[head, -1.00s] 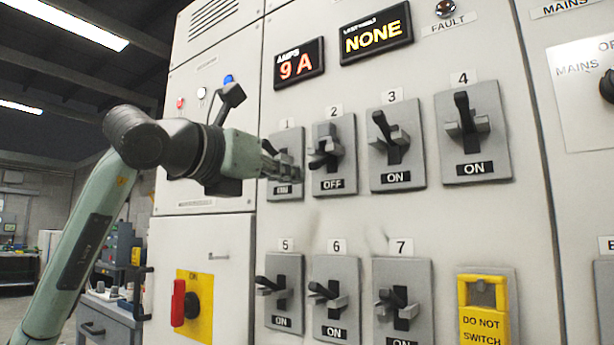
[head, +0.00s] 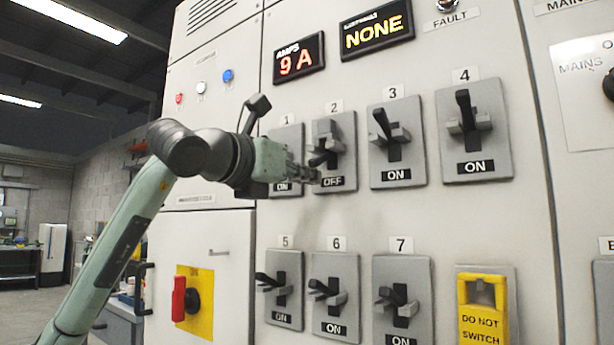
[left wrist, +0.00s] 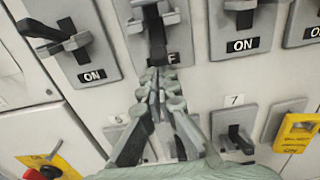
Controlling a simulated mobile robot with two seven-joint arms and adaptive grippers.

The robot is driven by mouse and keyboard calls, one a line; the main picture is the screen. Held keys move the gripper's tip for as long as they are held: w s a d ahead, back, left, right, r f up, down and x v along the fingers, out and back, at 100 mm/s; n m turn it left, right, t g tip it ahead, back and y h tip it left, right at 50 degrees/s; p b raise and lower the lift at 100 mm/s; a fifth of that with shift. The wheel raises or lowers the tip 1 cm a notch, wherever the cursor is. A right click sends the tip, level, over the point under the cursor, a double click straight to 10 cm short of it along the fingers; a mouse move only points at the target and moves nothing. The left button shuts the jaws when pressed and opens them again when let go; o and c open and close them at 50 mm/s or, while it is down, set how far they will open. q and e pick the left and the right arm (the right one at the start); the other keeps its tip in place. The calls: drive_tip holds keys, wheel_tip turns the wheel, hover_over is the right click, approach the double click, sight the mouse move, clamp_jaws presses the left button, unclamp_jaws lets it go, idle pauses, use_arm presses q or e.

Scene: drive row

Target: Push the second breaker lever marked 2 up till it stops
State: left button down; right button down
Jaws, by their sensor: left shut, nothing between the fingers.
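Breaker 2 (head: 346,130) is a grey plate in the upper row, and its label reads OFF. Its black lever (head: 319,160) points down and outward, with a grey crosspiece above it. In the left wrist view the lever (left wrist: 155,35) is at the top centre, just beyond my fingertips. My left gripper (head: 316,176) is shut and empty, just below the lever in front of the OFF label. It also shows in the left wrist view (left wrist: 158,78), hiding part of that label. I cannot tell whether the fingertips touch the lever. My right gripper is not in view.
Breaker 1 (head: 290,140), partly behind my gripper, and breaker 3 (head: 414,150) flank breaker 2, both marked ON. Breakers 5, 6 and 7 (head: 420,275) sit below. A yellow "DO NOT SWITCH" cover (head: 483,318) is at lower right. Displays read 9 A and NONE.

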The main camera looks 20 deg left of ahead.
use_arm(q)
drive_tip(key=shift+r+p, duration=0.35)
drive_tip(key=shift+r, duration=0.1)
idle(0.3)
wheel_tip(320, 180, down, 2)
drive_tip(key=shift+f+b, duration=0.1)
drive_tip(key=shift+b, duration=0.85)
drive_tip(key=shift+s, duration=0.1)
drive_tip(key=b+v, duration=0.2)
drive_tip(key=v, duration=0.4)
drive_tip(key=shift+s+a, duration=0.15)
drive_tip(key=shift+s, duration=0.25)
